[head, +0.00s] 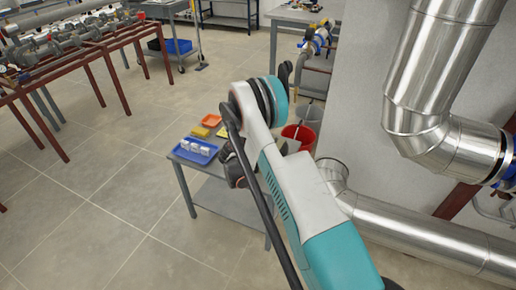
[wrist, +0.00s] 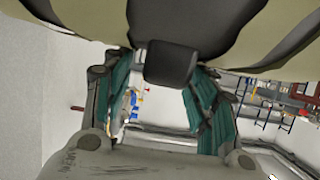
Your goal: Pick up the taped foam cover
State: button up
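In the wrist view, a large beige form with black bands (wrist: 83,17) fills the top edge. It looks like the taped foam cover, seen only in part. A black block (wrist: 170,62) stands out from its underside. My gripper (wrist: 164,66) has its two teal-padded fingers spread on either side of this block, with the tips close to the beige form. Whether the pads press on the block I cannot tell. In the head view, my arm hides most of my gripper (head: 235,166), and I cannot make out the cover there.
Silver pipes (head: 430,236) bound the right. Floor at left is free.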

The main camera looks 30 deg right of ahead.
grip_shut()
jog(key=shift+r, duration=0.1)
